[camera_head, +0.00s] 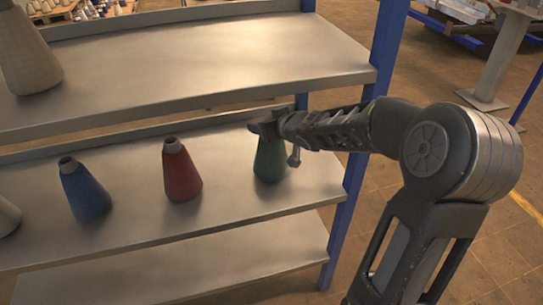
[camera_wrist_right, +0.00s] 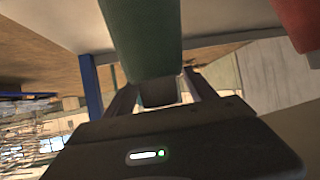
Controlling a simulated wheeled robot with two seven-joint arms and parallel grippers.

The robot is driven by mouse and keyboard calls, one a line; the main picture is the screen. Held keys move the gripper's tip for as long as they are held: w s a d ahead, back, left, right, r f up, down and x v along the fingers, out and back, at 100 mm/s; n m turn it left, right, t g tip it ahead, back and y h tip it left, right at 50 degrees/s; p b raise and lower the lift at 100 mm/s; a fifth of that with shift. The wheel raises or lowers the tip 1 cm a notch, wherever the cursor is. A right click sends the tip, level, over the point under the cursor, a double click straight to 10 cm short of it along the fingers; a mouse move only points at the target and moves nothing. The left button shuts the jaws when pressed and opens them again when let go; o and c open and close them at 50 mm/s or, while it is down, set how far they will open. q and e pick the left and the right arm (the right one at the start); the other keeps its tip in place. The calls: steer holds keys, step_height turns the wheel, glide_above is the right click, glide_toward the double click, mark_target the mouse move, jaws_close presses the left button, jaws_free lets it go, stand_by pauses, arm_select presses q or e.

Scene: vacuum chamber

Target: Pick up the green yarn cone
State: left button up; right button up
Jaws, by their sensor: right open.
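The green yarn cone (camera_head: 271,161) stands upright on the middle shelf, near its right end. My right gripper (camera_head: 276,130) is at the top of the cone in the head view, and its fingers partly hide the cone's tip. In the right wrist view the cone (camera_wrist_right: 142,38) fills the upper middle. Its narrow tip lies between the two open fingers of my right gripper (camera_wrist_right: 160,95). I cannot tell whether the fingers touch it. My left gripper is not in view.
A red cone (camera_head: 181,172) and a blue cone (camera_head: 86,191) stand to the left on the same shelf (camera_head: 130,225). A large beige cone (camera_head: 27,55) stands on the upper shelf (camera_head: 200,60). A blue post (camera_head: 347,215) is close to my right forearm.

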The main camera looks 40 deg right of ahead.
steer(key=shift+c, duration=0.4)
steer(key=c, duration=0.7)
steer(key=shift+f, duration=0.15)
jaws_close()
steer(key=shift+s, duration=0.1)
